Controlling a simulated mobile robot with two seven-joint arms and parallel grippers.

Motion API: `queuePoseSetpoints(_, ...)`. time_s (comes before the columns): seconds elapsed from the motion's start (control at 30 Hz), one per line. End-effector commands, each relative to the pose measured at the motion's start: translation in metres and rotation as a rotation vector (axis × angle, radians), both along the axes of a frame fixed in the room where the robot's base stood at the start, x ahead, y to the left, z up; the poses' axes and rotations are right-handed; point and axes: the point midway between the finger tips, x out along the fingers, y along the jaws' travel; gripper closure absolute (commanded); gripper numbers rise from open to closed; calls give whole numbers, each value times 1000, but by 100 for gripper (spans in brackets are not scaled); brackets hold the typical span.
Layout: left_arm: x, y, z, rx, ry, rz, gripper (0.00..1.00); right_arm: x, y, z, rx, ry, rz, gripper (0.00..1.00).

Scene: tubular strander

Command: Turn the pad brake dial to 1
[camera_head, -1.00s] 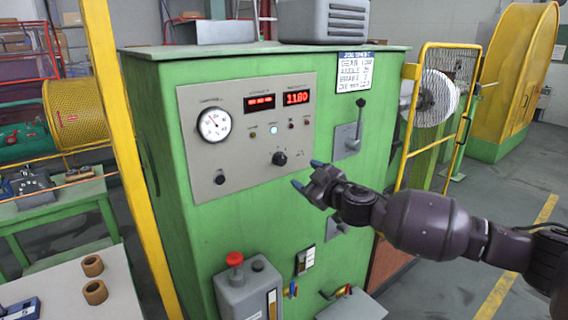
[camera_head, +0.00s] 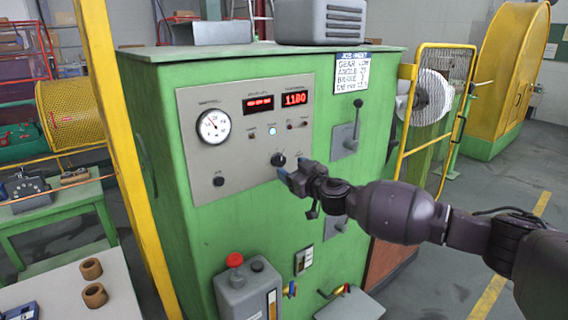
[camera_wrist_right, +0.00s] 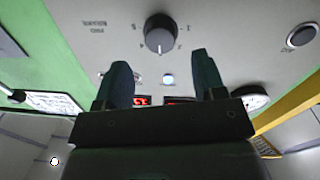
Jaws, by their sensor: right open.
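The pad brake dial (camera_head: 278,160) is a round dark knob on the grey control panel (camera_head: 232,170) of the green machine. In the right wrist view the dial (camera_wrist_right: 160,33) has a light pointer line and small marks around it. My right gripper (camera_head: 289,175) is just below and right of the dial in the head view. In the right wrist view its two dark fingers (camera_wrist_right: 161,72) are open and empty, apart from each other, with the dial beyond their tips. No contact with the dial shows. My left gripper is not in view.
The panel also has a gauge (camera_head: 213,126), red displays, small lamps and a black button (camera_head: 218,181). A lever (camera_head: 353,132) stands right of the panel, below a job sheet (camera_head: 351,74). A yellow post (camera_head: 121,140) is at left. A red-capped box (camera_head: 247,285) is below.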

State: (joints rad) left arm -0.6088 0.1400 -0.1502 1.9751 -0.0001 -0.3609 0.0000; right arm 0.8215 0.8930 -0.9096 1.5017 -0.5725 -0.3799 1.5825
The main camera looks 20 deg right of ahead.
Motion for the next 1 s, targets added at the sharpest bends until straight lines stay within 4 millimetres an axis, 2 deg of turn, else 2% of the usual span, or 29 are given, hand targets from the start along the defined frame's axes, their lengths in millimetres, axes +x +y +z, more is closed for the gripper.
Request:
queuePoseSetpoints(0.1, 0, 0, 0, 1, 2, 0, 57, 16, 6, 1, -1, 0, 1, 36)
queuePoseSetpoints(0.3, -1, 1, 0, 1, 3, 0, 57, 34, 11, 0, 1, 0, 1, 36)
queuePoseSetpoints(0.5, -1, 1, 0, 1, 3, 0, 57, 43, 14, 0, 0, 1, 1, 36)
queuePoseSetpoints(0.8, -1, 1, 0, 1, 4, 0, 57, 44, 14, 0, 0, 1, 1, 36)
queuePoseSetpoints(0.87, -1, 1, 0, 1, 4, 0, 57, 44, 14, 0, 0, 1, 1, 44)
queuePoseSetpoints(1.0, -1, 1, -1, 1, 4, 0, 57, 44, 14, 0, 0, 1, 1, 65)
